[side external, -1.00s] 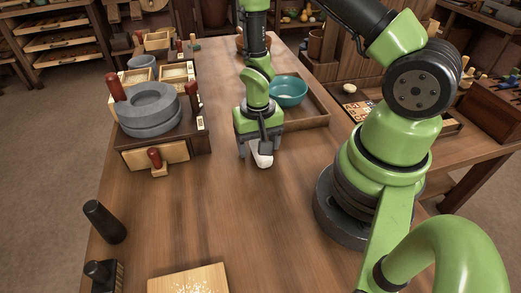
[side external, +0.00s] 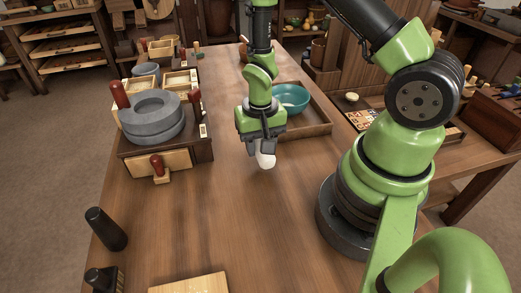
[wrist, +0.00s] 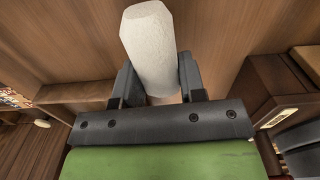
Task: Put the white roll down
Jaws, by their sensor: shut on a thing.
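The white roll (side external: 266,161) is a pale, rough-surfaced cylinder with rounded edges. My gripper (side external: 261,147) is shut on it, above the middle of the wooden table (side external: 215,215). In the side view the roll's lower end shows below the fingers, and its upper part is hidden by them. I cannot tell whether its lower end touches the table. In the wrist view the roll (wrist: 150,45) sits between the two dark fingers of my gripper (wrist: 157,85) and sticks out well beyond them.
A wooden tray (side external: 318,130) with a teal bowl (side external: 291,98) stands right behind my gripper. A grey stone quern (side external: 152,117) on a drawered stand is at left. The table's middle is clear.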

